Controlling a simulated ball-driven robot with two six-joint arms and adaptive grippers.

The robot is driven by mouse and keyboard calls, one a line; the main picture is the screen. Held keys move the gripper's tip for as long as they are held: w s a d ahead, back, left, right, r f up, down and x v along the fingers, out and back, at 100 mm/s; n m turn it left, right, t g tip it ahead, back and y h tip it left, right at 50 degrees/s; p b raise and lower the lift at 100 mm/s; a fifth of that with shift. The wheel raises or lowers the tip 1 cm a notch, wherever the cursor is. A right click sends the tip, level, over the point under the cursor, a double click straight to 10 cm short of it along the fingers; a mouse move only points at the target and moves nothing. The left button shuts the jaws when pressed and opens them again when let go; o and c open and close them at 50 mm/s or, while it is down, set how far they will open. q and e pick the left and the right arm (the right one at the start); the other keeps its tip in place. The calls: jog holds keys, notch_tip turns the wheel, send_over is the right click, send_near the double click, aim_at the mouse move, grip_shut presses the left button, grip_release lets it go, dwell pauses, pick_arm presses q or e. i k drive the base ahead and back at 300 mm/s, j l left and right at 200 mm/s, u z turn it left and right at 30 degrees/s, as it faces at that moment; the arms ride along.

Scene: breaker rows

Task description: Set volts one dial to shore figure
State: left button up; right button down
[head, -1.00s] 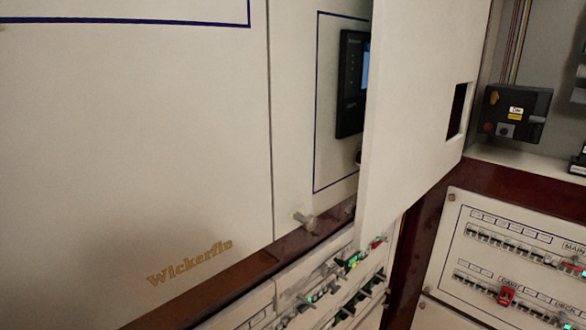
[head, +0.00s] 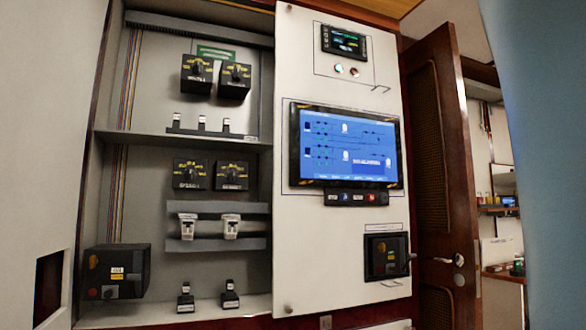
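The upper left dial (head: 196,73) in the open cabinet is a black square block with yellow markings and a knob. Its small label is blurred and seems to read VOLTS-1. A second similar dial (head: 234,80) sits right beside it. Two more black dials with yellow marks are on the lower row, a left one (head: 190,174) and a right one (head: 231,176); their labels are too blurred to read surely. I cannot read where the knobs point or which mark is the shore figure. Neither of my grippers is in view.
A white panel (head: 300,240) with a lit blue screen (head: 347,146) stands right of the dials. A black unit (head: 116,271) is at lower left. A brown door (head: 436,160) stands further right. A blurred pale blue surface (head: 540,150) fills the right edge.

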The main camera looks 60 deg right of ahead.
aim_at(197, 68)
jog(key=z, duration=1.55)
